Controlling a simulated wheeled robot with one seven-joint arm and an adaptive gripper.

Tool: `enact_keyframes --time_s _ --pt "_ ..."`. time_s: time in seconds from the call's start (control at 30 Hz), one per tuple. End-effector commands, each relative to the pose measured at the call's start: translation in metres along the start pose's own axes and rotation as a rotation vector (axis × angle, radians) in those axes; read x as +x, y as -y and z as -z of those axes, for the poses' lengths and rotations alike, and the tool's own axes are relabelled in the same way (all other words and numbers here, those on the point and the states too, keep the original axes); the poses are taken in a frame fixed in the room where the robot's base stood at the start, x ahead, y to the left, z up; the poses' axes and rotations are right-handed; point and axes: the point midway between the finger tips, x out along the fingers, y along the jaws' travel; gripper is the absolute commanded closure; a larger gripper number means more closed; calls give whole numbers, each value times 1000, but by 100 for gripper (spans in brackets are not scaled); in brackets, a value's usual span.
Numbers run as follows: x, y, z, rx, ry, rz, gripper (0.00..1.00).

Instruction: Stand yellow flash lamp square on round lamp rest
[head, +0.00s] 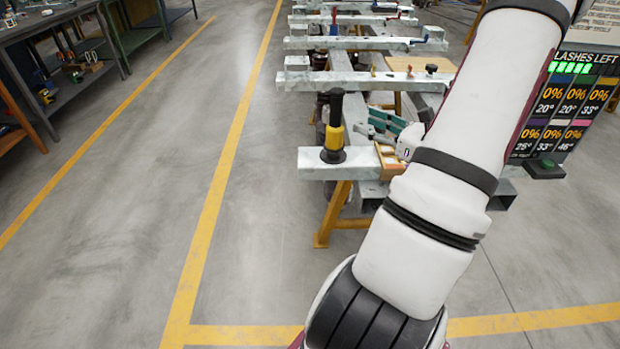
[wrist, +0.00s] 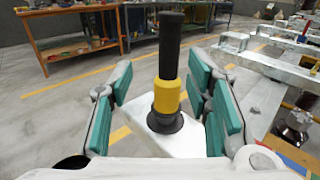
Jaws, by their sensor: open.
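The yellow flash lamp (head: 334,137) has a long black upper part and a yellow band low down. It stands upright, with no clear tilt, on a dark round base, which I take as the round lamp rest (head: 333,156), at the left end of the nearest pale beam. In the wrist view the lamp (wrist: 167,95) rises between the teal finger pads, with the dark round rest (wrist: 165,123) under it. My gripper (head: 374,120) is open just right of the lamp, with a gap between them in the head view. The seam between lamp and rest is hard to make out.
The pale beam (head: 315,168) lies on a yellow trestle (head: 333,212). A wooden block (head: 389,160) sits on it near my gripper. More beams with small tools run behind. A lashes display (head: 570,105) stands at right. Floor left of the beam is clear.

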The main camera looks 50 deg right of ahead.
Motion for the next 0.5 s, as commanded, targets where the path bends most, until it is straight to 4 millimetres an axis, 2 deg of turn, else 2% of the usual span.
enact_keyframes --time_s 0.07,0.13,0.17,0.2,0.27,0.3,0.37,0.4,0.5 --pt "21 -26 -15 -48 -14 -102 55" --pt "43 -63 -31 -113 -36 -236 55" --pt "52 -83 -39 -147 -47 -305 55" --pt "62 -112 -48 -200 -62 -404 55" --pt "73 -157 -61 -286 -84 -555 55" --pt "76 -186 -68 -345 -98 -655 55" --pt "75 -228 -76 -438 -115 -800 55" --pt "72 -254 -80 -503 -125 -894 55" --pt "54 -312 -87 -675 -143 -1122 55"
